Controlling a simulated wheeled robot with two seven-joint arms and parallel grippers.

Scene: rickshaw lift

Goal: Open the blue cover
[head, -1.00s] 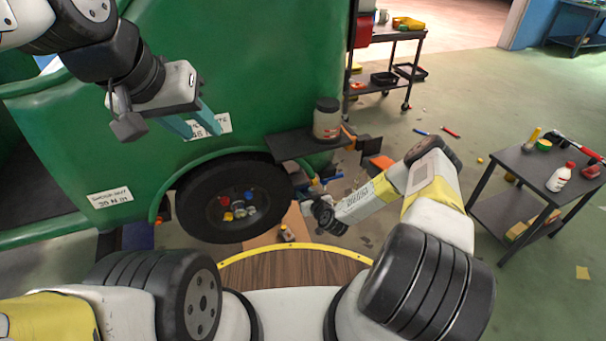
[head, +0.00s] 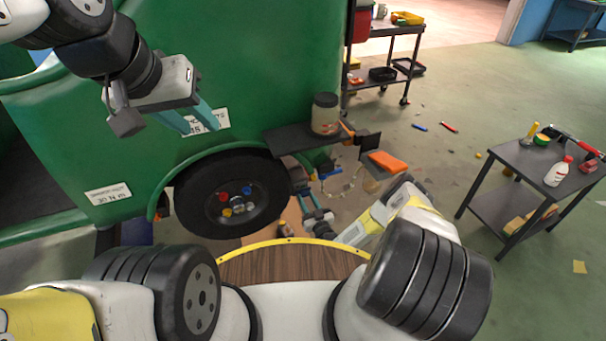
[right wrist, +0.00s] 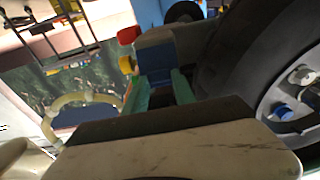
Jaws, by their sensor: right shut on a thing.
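In the right wrist view, a blue part that looks like the blue cover (right wrist: 159,79) lies between the teal fingers of my right gripper (right wrist: 160,92), which is shut on it. A grey-blue box with a red and a yellow knob is just beyond. In the head view my right gripper (head: 303,190) is low beside the wheel (head: 235,190), under the dark shelf; the cover's outline is too small and hidden there. My left gripper (head: 200,120) is open and empty in front of the green body (head: 240,70), near a white label.
A jar (head: 325,113) stands on the dark shelf (head: 290,141) above my right gripper. An orange piece (head: 387,161) is right of it. A small table (head: 535,168) with a bottle and tools stands at right. The floor between is mostly clear.

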